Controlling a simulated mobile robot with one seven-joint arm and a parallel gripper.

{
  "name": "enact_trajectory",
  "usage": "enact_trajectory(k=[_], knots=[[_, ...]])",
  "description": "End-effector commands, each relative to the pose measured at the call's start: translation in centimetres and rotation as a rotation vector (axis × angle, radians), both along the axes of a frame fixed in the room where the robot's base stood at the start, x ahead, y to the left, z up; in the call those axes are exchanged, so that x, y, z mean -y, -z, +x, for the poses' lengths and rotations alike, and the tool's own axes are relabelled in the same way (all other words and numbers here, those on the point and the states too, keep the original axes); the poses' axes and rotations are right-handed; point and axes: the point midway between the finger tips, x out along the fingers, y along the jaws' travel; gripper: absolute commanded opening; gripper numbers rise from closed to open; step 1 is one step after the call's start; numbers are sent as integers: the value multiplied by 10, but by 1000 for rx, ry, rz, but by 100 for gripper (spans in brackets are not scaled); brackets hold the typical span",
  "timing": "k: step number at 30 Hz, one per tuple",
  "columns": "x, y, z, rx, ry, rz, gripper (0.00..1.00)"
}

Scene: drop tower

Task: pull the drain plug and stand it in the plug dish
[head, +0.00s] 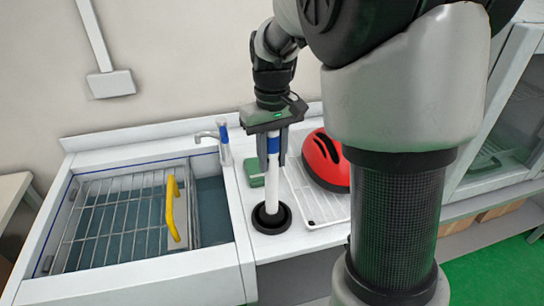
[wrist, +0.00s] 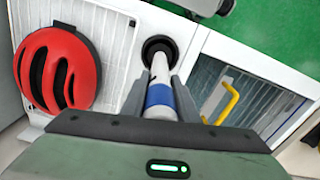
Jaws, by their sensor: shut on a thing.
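The drain plug (head: 270,192) is a tall white tube with a blue band. My gripper (head: 274,160) is shut on it near the band, and it stands about upright over the counter right of the sink. The plug also shows between my fingers in the wrist view (wrist: 158,96). Its lower end is inside the round black plug dish (head: 286,220); the dish also shows in the wrist view (wrist: 170,42). I cannot tell whether the plug's foot touches the dish floor. The sink (head: 213,212) holds bluish water; its drain is not visible.
A faucet (head: 222,140) stands behind. A green block (head: 256,172), a white drying rack (head: 318,205) and a red helmet (head: 330,160) are close to my gripper.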

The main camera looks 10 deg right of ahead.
Motion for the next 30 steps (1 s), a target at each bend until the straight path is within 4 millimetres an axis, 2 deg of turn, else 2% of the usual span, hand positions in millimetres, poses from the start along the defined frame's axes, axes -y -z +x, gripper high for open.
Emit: enact_trajectory(k=[30], knots=[[0, 4, 0, 1, -1, 0, 0]])
